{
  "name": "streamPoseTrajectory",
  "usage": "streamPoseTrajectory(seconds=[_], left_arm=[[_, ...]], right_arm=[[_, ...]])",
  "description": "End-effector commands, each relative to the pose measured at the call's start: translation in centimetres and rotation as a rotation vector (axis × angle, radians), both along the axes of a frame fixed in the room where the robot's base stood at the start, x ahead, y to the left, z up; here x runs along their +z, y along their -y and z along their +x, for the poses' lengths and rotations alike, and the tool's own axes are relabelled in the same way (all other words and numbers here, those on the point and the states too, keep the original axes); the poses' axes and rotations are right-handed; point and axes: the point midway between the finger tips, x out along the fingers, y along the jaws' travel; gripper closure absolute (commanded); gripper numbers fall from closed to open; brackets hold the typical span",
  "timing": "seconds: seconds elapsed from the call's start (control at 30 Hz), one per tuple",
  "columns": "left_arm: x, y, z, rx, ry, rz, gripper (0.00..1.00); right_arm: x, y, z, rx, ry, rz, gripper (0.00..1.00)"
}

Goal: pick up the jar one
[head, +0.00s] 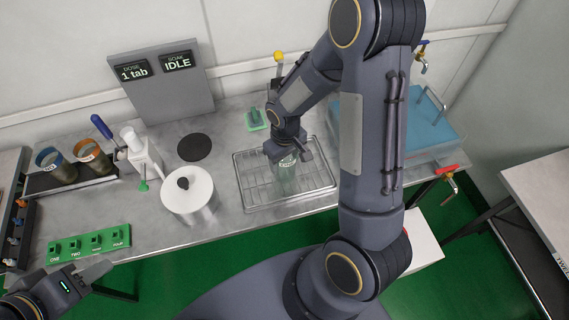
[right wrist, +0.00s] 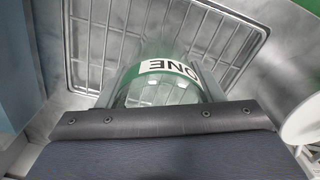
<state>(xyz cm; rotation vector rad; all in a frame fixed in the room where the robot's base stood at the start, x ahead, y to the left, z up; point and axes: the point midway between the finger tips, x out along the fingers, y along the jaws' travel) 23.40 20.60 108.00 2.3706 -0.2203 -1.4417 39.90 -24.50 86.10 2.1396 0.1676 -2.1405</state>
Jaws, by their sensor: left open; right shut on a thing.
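The jar labelled ONE is a clear glass jar (head: 285,180) with a white label, over the wire rack tray (head: 256,193). My right gripper (head: 287,157) is shut on its upper part from above. In the right wrist view the jar (right wrist: 160,88) sits between the fingers, with its label ONE upside down. I cannot tell whether its base touches the rack. My left gripper (head: 88,278) is open and empty at the lower left, near the green strip marked ONE to FOUR (head: 88,242).
A white lidded pot (head: 188,195) stands left of the tray, with a black disc (head: 194,147) behind it. A blue water bath (head: 390,125) is behind my right arm. A display panel (head: 160,80) stands at the back.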

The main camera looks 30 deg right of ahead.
Motion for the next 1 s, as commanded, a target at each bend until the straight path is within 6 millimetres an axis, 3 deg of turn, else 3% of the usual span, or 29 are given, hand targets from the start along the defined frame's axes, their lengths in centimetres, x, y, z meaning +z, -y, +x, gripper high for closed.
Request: streamPoseTrajectory(seconds=[0.03,0.1,0.47,0.67,0.9,1.0], left_arm=[[0.0,0.0,0.0,0.0,0.0,0.0,0.58],[0.0,0.0,0.0,0.0,0.0,0.0,0.58],[0.0,0.0,0.0,0.0,0.0,0.0,0.58],[-0.2,0.0,0.0,0.0,0.0,0.0,0.58],[-0.9,0.0,0.0,0.0,0.0,0.0,0.58],[-1.6,0.0,0.0,0.0,0.0,0.0,0.58]], right_arm=[[0.0,0.0,0.0,0.0,0.0,0.0,0.62],[0.0,0.0,0.0,0.0,0.001,0.0,0.72],[0.8,0.0,0.1,-0.001,0.005,0.001,0.72],[3.8,-0.4,-0.1,0.003,0.008,0.001,0.72],[9.4,-4.0,-3.3,0.007,0.011,0.003,0.72],[10.2,-6.1,-5.2,0.01,0.007,0.002,0.72]])
